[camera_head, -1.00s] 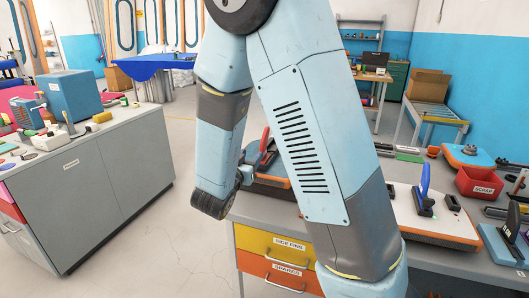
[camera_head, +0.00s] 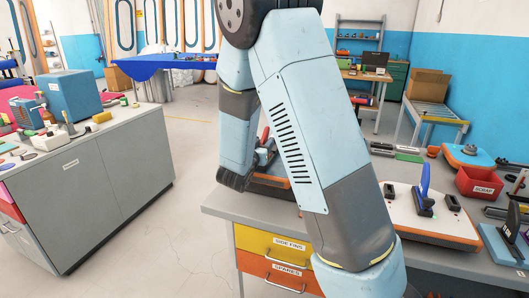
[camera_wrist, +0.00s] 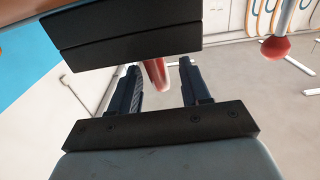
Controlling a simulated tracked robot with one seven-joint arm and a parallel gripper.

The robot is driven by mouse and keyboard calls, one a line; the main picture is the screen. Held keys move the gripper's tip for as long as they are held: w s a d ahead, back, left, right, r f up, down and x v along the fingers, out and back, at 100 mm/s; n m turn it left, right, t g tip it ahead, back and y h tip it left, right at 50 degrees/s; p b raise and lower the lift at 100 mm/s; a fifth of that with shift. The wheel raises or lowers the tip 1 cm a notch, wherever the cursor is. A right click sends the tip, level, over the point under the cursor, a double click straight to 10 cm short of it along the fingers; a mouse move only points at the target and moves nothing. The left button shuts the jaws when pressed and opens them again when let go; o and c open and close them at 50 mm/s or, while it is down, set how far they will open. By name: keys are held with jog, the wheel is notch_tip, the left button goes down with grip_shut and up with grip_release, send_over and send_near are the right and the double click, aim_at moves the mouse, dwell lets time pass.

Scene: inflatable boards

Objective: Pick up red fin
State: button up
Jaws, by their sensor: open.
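The red fin (camera_head: 265,136) stands upright over a board on the bench in the head view, and my forearm hides much of it. My gripper (camera_wrist: 160,68) is open in the wrist view, with its two dark fingers apart. A red and pale piece (camera_wrist: 156,76), apparently the fin, shows in the gap between the fingers, partly covered by a dark block. I cannot tell whether a finger touches it. In the head view my wrist (camera_head: 232,178) is just left of the fin, and the fingers are mostly hidden.
An orange-edged white board (camera_head: 430,226) with a blue fin (camera_head: 424,182) lies on the right of the bench, near a red scrap bin (camera_head: 478,182). Yellow and orange drawers (camera_head: 272,246) sit below. A grey cabinet (camera_head: 100,180) stands left, across open floor.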

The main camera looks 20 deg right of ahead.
jog(key=shift+w+d, duration=0.35)
jog(key=shift+w, duration=0.1)
jog(key=shift+c, duration=0.2)
grip_shut()
